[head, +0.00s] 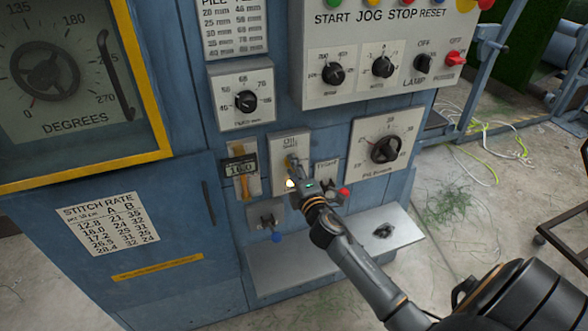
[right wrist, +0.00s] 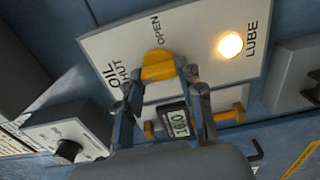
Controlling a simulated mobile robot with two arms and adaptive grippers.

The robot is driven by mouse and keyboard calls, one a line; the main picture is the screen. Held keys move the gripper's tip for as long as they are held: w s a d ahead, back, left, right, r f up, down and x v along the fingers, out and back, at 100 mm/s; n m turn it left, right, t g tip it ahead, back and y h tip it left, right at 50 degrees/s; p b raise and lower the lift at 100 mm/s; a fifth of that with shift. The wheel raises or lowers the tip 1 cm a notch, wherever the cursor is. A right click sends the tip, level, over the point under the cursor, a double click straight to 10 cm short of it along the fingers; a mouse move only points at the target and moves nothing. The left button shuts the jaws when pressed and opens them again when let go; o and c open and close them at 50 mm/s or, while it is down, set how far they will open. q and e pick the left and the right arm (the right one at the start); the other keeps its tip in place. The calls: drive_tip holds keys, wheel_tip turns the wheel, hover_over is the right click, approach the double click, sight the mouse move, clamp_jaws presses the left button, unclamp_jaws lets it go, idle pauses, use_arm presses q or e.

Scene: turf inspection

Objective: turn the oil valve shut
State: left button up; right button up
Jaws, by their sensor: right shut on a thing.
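The oil valve's pale plate (head: 279,144) is on the blue machine front, left of centre in the head view. In the right wrist view the plate (right wrist: 195,45) reads OIL, SHUT, OPEN and LUBE. The yellow valve handle (right wrist: 158,65) shows just below the word OPEN, right of SHUT; its lower part and exact angle are hidden by the gripper. My right gripper (head: 294,170) is at the plate, its fingers (right wrist: 162,84) closed on the handle from both sides. My left gripper is not in view.
A lit lamp (right wrist: 230,45) sits beside LUBE. A digital gauge (head: 240,168) is close left of the plate. A pile-screen dial (head: 385,149) is to the right, a small knob box (head: 265,215) below. A metal shelf (head: 290,265) juts out underneath.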

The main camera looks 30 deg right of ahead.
drive_tip(key=o, duration=1.2)
drive_tip(key=shift+c, duration=0.2)
drive_tip(key=shift+s, duration=0.15)
drive_tip(key=v, duration=1.1)
drive_tip(key=shift+s, duration=0.4)
drive_tip(key=shift+f, duration=0.1)
drive_tip(key=s+a+f+m+g+y, duration=0.1)
drive_tip(key=s+a+f+m+g, duration=0.2)
drive_tip(key=f, duration=0.9)
drive_tip(key=s+a+f+m+g+y, duration=0.1)
drive_tip(key=s+f+m+g, duration=0.3)
drive_tip(key=f, duration=0.9)
drive_tip(key=s+a+f+g+y, duration=0.15)
drive_tip(key=s+f, duration=0.35)
drive_tip(key=f, duration=0.7)
drive_tip(key=s+a+f+m+g, duration=0.1)
drive_tip(key=s+f+m+g, duration=0.1)
drive_tip(key=s+f, duration=0.3)
drive_tip(key=s+a+f+m+g, duration=0.2)
drive_tip(key=s+f, duration=0.4)
drive_tip(key=s, duration=0.8)
drive_tip(key=s+a+f+m+g, duration=0.2)
drive_tip(key=s+f+g, duration=0.2)
drive_tip(key=s, duration=0.6)
drive_tip(key=shift+a+f+y, duration=0.25)
drive_tip(key=shift+f+y, duration=0.2)
drive_tip(key=shift+f, duration=0.35)
